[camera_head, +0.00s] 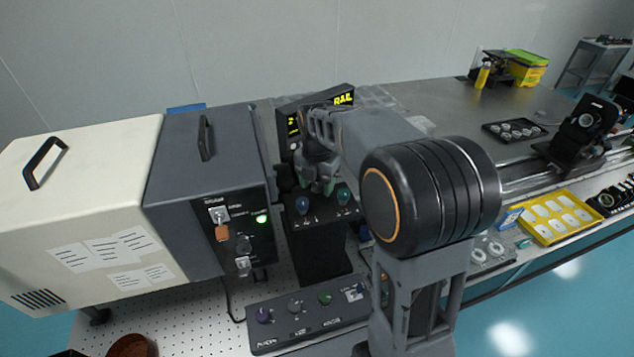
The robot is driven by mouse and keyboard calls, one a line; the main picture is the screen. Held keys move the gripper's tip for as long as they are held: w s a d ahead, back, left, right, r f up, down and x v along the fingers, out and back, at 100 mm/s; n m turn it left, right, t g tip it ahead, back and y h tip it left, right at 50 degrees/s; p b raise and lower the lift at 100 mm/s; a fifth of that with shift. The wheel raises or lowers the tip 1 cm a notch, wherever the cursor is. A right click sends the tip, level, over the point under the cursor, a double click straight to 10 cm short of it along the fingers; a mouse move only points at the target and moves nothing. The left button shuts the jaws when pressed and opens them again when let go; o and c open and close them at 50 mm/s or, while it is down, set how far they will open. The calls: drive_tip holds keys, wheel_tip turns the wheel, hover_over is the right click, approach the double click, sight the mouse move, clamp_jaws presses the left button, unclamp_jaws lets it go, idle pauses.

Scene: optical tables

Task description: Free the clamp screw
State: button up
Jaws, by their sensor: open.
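My gripper (318,186) is open, pointing down over a black box (318,255) in the middle of the view. A blue knob (303,205) and a green knob (343,195) stand on the box's upper face, just below my fingers. Nothing shows between the fingers, though they are small and partly dark here. I cannot tell which part is the clamp screw, nor whether my fingers touch anything. My arm covers the area to the right of the box.
A dark grey unit (208,160) and a cream housing (75,200) stand left. A control panel (305,315) with several knobs lies in front. A yellow tray (560,222) and an optical mount (580,130) are right. The metal table (440,100) is largely clear behind.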

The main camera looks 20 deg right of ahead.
drive_tip(key=c, duration=0.9)
